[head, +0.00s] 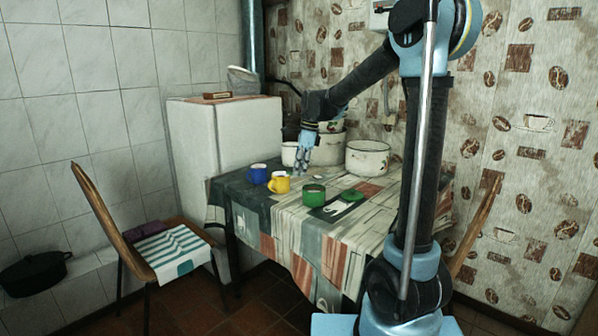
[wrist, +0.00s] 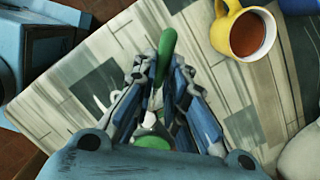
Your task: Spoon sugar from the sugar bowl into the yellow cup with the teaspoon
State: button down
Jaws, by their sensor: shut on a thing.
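My gripper (head: 303,172) is above the table, behind the yellow cup and the green sugar bowl. In the wrist view my gripper (wrist: 164,75) is shut on the teaspoon (wrist: 166,44), whose green handle sticks out past the fingertips. The fingers hide much of the teaspoon. The yellow cup (head: 279,182) stands upright on the table; in the wrist view the yellow cup (wrist: 229,38) holds brown liquid. The sugar bowl (head: 314,194) is open, with pale contents. A green patch between the fingers in the wrist view is too hidden to identify.
A blue cup (head: 258,173) stands left of the yellow cup. A green lid (head: 352,195) lies right of the sugar bowl. A white pot (head: 367,158) and other pots stand at the back of the table (head: 287,232). The table's front is clear.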

dwell(0.5)
jog(key=shift+w+a, duration=0.2)
jog(key=shift+w+a+r+m+t+y, duration=0.75)
jog(key=shift+w+a+m, duration=1.55)
jog(key=shift+w+a, duration=4.2)
jog(key=s+d+r+t+y, duration=0.1)
jog(key=s+d+t+y, duration=0.2)
jog(key=d+y, duration=0.3)
jog(key=shift+r+y, duration=0.35)
jog(key=shift+y, duration=2.3)
jog(key=shift+a, duration=0.2)
